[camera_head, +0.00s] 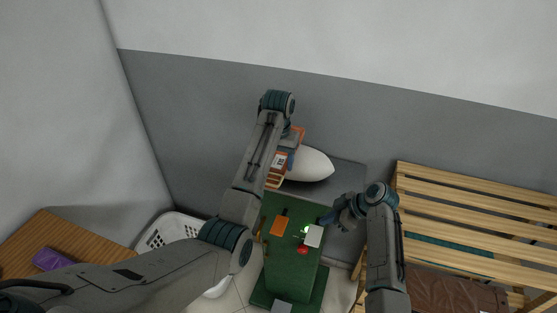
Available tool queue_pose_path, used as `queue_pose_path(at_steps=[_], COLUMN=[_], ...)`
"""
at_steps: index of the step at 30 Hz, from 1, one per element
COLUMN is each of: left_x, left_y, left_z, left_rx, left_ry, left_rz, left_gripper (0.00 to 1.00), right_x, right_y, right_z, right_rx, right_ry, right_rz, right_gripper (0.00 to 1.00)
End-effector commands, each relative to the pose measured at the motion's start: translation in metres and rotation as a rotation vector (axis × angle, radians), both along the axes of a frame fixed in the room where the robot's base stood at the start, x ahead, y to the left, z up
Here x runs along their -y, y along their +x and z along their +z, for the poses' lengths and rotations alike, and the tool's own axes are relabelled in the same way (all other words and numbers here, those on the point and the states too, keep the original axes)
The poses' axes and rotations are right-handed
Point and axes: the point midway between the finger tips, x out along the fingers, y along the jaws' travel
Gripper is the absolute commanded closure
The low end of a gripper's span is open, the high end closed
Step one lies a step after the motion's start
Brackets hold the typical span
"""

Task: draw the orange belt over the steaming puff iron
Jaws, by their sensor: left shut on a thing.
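The white, rounded puff iron (312,165) lies at the back, on a grey surface against the wall. My left arm reaches over from the left, and its gripper (290,160) points down at the puff iron's left end. It is shut on what looks like the orange belt (299,131), an orange strip showing beside the wrist. The arm hides much of the strip, and I cannot tell whether it touches the puff. My right gripper (327,219) is low over the right edge of the green table, in front of the puff; its jaw opening is too small to judge.
The green table (283,262) holds an orange piece (279,225), a green light (307,229), a pale box (314,236) and a red knob (303,250). A white basket (173,228) stands left. A slatted wooden rack (470,190) bounds the right.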

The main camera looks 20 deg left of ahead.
Motion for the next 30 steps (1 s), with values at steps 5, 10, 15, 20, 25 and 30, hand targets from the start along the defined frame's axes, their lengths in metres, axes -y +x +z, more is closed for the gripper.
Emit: queue_pose_path(at_steps=[5,10,15,20,25,30], left_x=[0.000,0.000,0.000,0.000,0.000,0.000], left_y=[0.000,0.000,0.000,0.000,0.000,0.000], left_z=[0.000,0.000,0.000,0.000,0.000,0.000], left_rx=[0.001,0.001,0.001,0.001,0.001,0.001], left_ry=[0.000,0.000,0.000,0.000,0.000,0.000], left_rz=[0.000,0.000,0.000,0.000,0.000,0.000], left_gripper=[0.67,0.67,0.67,0.67,0.67,0.67], right_x=[-0.024,-0.027,-0.026,-0.026,-0.026,-0.026], right_y=[-0.005,-0.005,-0.005,-0.005,-0.005,-0.005], right_z=[-0.001,-0.014,-0.034,-0.049,-0.056,-0.056], right_rx=[0.023,0.026,0.025,0.025,0.027,0.028], right_ry=[0.078,0.087,0.085,0.086,0.085,0.085], right_rz=[0.026,0.028,0.027,0.027,0.027,0.027], right_gripper=[1.00,1.00,1.00,1.00,1.00,1.00])
